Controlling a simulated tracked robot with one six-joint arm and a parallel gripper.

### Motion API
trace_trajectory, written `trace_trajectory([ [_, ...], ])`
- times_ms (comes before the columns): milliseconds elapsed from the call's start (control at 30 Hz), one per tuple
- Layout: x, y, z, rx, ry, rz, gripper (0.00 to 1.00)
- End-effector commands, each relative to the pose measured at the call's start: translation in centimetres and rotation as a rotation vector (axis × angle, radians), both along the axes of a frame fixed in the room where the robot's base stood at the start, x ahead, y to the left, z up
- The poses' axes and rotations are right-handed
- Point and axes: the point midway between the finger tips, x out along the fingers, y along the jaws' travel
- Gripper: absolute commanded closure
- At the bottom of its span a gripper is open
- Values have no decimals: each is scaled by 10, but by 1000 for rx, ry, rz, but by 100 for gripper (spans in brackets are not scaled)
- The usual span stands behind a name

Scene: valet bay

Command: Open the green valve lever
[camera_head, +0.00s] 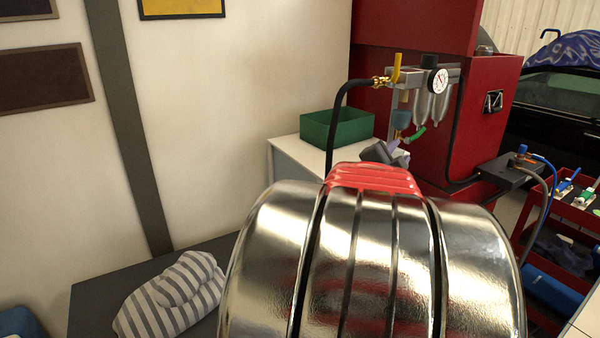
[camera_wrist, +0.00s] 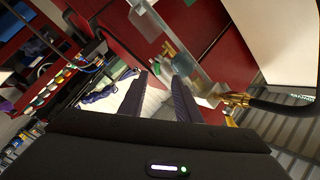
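The green valve lever (camera_head: 415,135) is a small curved green handle below the air filter unit (camera_head: 432,90), in front of the red cabinet in the head view. My gripper (camera_head: 392,152) is just to its left and below, partly hidden by my shiny arm. In the wrist view my gripper (camera_wrist: 165,92) has its two dark fingers apart, with nothing held between them. The filter unit (camera_wrist: 172,45) lies beyond the fingertips there.
A yellow lever (camera_head: 397,68) and brass fitting with a black hose (camera_head: 338,112) sit left of the gauge (camera_head: 439,81). A green bin (camera_head: 338,128) stands on the white cabinet behind. A red tool cart (camera_head: 560,238) is at right. A striped cloth (camera_head: 175,295) lies at lower left.

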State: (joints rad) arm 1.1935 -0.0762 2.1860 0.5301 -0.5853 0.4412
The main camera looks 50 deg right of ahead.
Motion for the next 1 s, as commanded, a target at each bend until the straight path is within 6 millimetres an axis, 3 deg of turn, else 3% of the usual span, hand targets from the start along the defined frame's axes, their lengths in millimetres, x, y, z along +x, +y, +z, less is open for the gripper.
trace_trajectory([
  [1000,123,80,-22,110,125,322,70],
])
